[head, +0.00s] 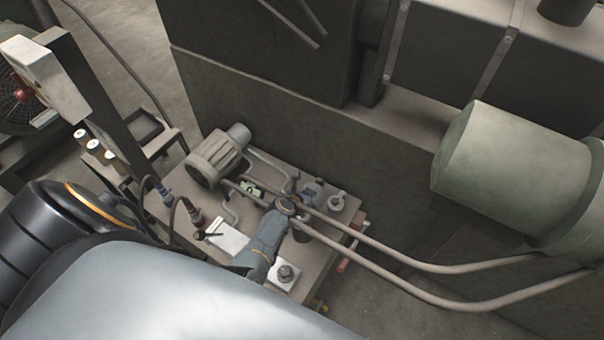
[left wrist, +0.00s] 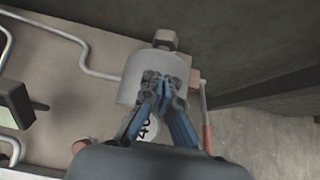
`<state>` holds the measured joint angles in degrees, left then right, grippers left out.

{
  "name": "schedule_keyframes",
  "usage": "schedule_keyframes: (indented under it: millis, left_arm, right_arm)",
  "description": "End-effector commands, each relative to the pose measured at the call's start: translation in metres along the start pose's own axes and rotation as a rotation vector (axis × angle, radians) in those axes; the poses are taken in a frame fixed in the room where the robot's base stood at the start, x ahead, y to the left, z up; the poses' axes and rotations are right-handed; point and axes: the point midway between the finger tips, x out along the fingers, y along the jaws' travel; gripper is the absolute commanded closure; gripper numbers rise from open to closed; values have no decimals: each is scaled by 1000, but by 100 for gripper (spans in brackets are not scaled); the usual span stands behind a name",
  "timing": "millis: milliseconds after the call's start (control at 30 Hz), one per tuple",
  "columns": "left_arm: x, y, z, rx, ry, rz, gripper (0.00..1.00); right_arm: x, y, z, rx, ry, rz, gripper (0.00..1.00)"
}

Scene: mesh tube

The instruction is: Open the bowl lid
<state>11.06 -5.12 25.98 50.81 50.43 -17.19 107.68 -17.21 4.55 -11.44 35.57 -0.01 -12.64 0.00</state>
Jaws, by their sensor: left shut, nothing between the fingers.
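My left gripper (head: 287,206) is shut and empty over the middle of the small machine's top plate. In the left wrist view its blue-grey fingers (left wrist: 161,82) are together in front of a pale grey rounded housing (left wrist: 138,72). This housing may be the bowl with its lid; I cannot tell where a lid begins, or whether the fingertips touch it. A small square block (left wrist: 166,39) stands at its far end. The fingers hide part of the housing and of a white round face (left wrist: 146,126) with dark marks. My right gripper is not in view.
A motor (head: 214,158) stands on the machine's base plate (head: 245,212). Long pipes (head: 400,258) run from it to a large green cylinder (head: 510,165) at the right. A red-handled part (left wrist: 206,130) stands close right of my fingers. A dark wall rises behind.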

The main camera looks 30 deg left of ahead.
Motion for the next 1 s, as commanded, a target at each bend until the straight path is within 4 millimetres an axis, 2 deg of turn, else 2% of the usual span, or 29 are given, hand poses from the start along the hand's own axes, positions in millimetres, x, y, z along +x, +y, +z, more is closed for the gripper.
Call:
schedule_keyframes:
  millis: [500, 1000]
  left_arm:
    - [28, 0, 16, -2, -2, -1, 100]
    - [35, 0, 20, 0, -2, 0, 100]
  right_arm:
    - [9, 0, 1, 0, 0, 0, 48]
    - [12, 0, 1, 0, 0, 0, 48]
